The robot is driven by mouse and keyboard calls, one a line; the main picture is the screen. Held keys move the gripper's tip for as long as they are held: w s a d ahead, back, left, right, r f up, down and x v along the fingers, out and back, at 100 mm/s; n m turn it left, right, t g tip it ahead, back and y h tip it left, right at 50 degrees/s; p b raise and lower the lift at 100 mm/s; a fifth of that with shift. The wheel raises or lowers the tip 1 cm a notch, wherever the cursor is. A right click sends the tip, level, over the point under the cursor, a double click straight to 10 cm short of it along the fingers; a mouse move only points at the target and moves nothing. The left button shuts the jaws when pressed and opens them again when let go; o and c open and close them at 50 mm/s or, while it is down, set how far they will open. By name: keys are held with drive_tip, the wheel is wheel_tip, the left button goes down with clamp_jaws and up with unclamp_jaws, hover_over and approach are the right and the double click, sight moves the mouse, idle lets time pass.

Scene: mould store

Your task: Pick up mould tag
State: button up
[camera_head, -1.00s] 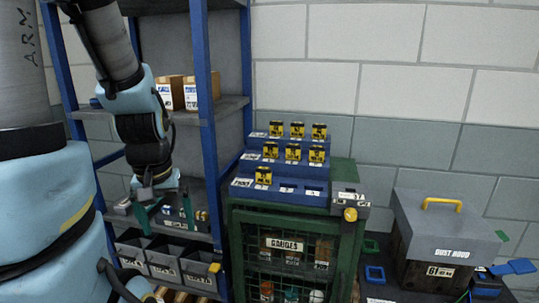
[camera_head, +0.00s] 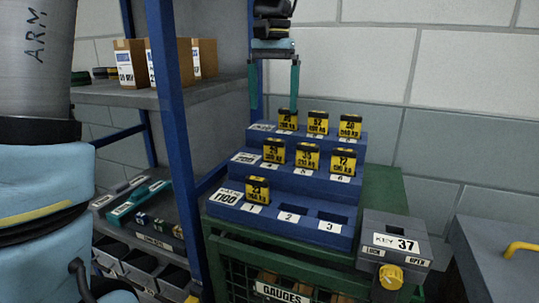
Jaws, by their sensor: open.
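Several yellow mould tags with black tops stand upright in a blue stepped rack (camera_head: 230,213). The back step holds three: left (camera_head: 287,121), middle (camera_head: 318,123) and right (camera_head: 350,127). The middle step also holds three: left (camera_head: 274,152), middle (camera_head: 307,157) and right (camera_head: 342,163). The front step has one tag (camera_head: 257,191) at slot 1; slots 2 and 3 are empty. My gripper (camera_head: 274,106) points down, open and empty, its green fingers wide apart. It appears above the back-left tag, but its exact depth is unclear.
The rack stands on a green cabinet (camera_head: 381,190) labelled GAUGES. A grey key box (camera_head: 398,242) with a yellow knob sits at its right front. Blue-framed shelving (camera_head: 173,120) with boxes stands close on the left. A grey lid (camera_head: 495,260) is at right.

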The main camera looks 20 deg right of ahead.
sight(274, 140)
drive_tip(key=shift+w+d+f, duration=0.1)
drive_tip(key=shift+d, duration=0.15)
wheel_tip(274, 140, down, 10)
drive_tip(key=shift+f+p, duration=0.15)
drive_tip(key=shift+p, duration=1)
drive_tip(key=c, duration=1.4)
drive_tip(key=shift+c, duration=0.2)
wheel_tip(274, 140, up, 10)
drive_tip(key=shift+f+b, duration=0.1)
drive_tip(key=shift+b, duration=0.75)
drive_tip(key=shift+r, duration=0.25)
